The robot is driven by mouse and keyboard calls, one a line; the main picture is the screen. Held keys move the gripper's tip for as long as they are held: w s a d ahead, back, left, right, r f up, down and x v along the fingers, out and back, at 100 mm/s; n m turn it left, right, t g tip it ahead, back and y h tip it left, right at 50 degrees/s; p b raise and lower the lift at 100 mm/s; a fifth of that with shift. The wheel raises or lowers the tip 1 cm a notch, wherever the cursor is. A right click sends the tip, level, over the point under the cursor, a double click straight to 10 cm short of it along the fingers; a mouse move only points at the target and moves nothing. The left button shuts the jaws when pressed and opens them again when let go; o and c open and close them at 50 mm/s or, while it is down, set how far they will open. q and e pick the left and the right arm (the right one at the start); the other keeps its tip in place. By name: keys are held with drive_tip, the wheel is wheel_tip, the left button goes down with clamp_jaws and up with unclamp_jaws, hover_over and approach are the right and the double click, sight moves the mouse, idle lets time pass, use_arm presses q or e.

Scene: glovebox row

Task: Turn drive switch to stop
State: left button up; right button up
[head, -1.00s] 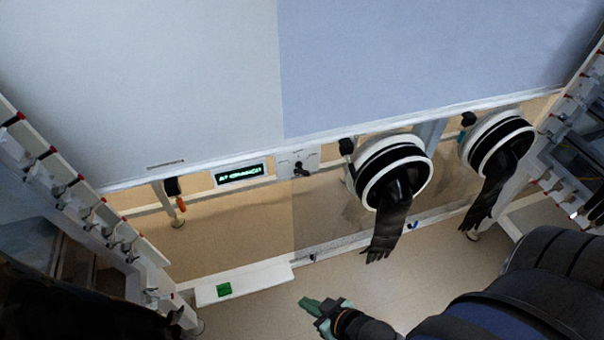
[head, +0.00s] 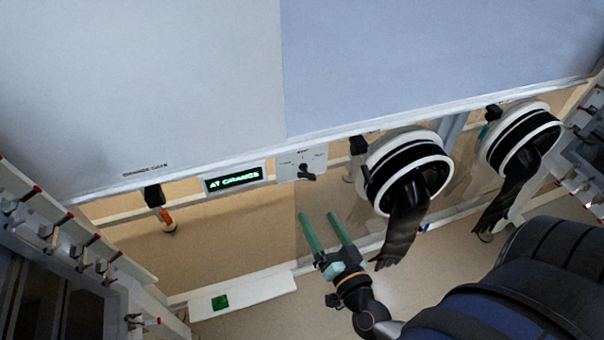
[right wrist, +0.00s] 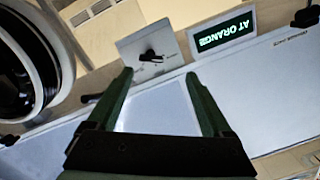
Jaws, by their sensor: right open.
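The drive switch is a black knob (head: 306,173) on a pale plate (head: 290,170) fixed to the front rail of the glovebox. The same knob (right wrist: 151,56) shows in the right wrist view, beyond my fingertips, on its plate (right wrist: 135,45). The small lettering around it is too blurred to read. My right gripper (head: 321,216) is open and empty, its two green fingers apart and pointing toward the rail below the switch. In the right wrist view the gripper (right wrist: 157,76) frames the plate without touching the knob. My left gripper does not show.
A lit display (head: 233,179) reading "AT ORANGE" sits left of the switch. A glove port (head: 372,190) with a hanging black glove (head: 405,225) is close on the right, with another port (head: 492,150) beyond. A white ledge with a green square (head: 220,302) lies low left.

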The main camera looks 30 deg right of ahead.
sight(306, 179)
drive_tip(key=shift+o, duration=0.2)
drive_tip(key=shift+w+d+m+h, duration=0.35)
drive_tip(key=shift+d+m+h, duration=0.15)
drive_tip(key=shift+d+h, duration=0.25)
drive_tip(key=x, duration=1.1)
drive_tip(key=shift+w+f, duration=0.1)
drive_tip(key=shift+w, duration=0.3)
drive_tip(key=shift+c, duration=0.2)
drive_tip(key=c, duration=1.3)
drive_tip(key=shift+c, duration=0.2)
drive_tip(key=shift+m, duration=0.3)
drive_tip(key=shift+m+y+p, duration=0.25)
drive_tip(key=shift+m+p, duration=0.2)
drive_tip(key=shift+m, duration=2.05)
drive_tip(key=shift+a, duration=0.1)
